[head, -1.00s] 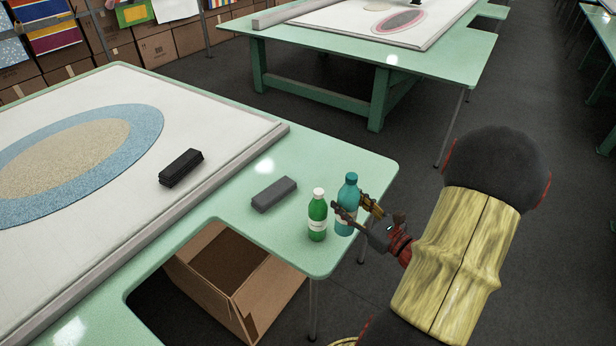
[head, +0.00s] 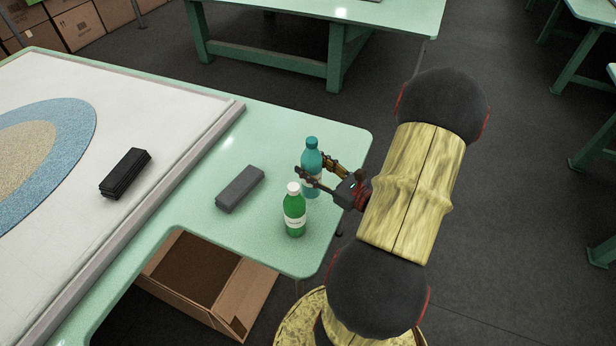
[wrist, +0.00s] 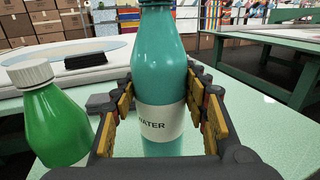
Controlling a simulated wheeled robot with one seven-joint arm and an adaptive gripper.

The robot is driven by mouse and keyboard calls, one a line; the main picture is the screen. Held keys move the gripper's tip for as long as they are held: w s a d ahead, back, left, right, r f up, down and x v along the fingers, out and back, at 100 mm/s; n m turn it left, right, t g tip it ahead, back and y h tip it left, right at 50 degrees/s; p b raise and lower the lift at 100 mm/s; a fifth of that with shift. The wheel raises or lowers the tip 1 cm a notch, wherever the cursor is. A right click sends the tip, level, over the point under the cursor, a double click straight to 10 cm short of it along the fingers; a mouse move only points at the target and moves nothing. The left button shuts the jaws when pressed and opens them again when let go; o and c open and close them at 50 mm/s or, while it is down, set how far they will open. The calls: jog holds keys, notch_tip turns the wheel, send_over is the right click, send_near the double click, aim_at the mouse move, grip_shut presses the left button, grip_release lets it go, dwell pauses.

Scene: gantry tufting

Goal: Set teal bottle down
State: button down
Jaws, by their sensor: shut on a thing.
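The teal bottle (head: 311,162) stands upright at the right end of the green table in the head view, partly hidden by my gripper and the green bottle. My gripper (head: 316,175) reaches in from the right and is shut on the teal bottle. In the wrist view the teal bottle (wrist: 162,60) is upright between the two fingers of my gripper (wrist: 160,118), with a white WATER label facing me. I cannot tell whether its base touches the table, because the base is hidden.
A green bottle with a white cap (head: 294,212) stands close beside the teal bottle. A grey block (head: 240,188) lies to the left on the green table (head: 270,250). A black block (head: 125,172) lies on the white tufting frame. An open cardboard box (head: 240,300) is below the table edge.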

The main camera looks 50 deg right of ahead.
aim_at(319, 181)
jog(key=shift+f+b, duration=0.75)
jog(key=shift+f, duration=1.3)
jog(key=shift+f, duration=0.15)
jog(key=c, duration=1)
grip_release()
jog(key=s+p, duration=0.2)
jog(key=s, duration=1)
jog(key=shift+a, duration=0.2)
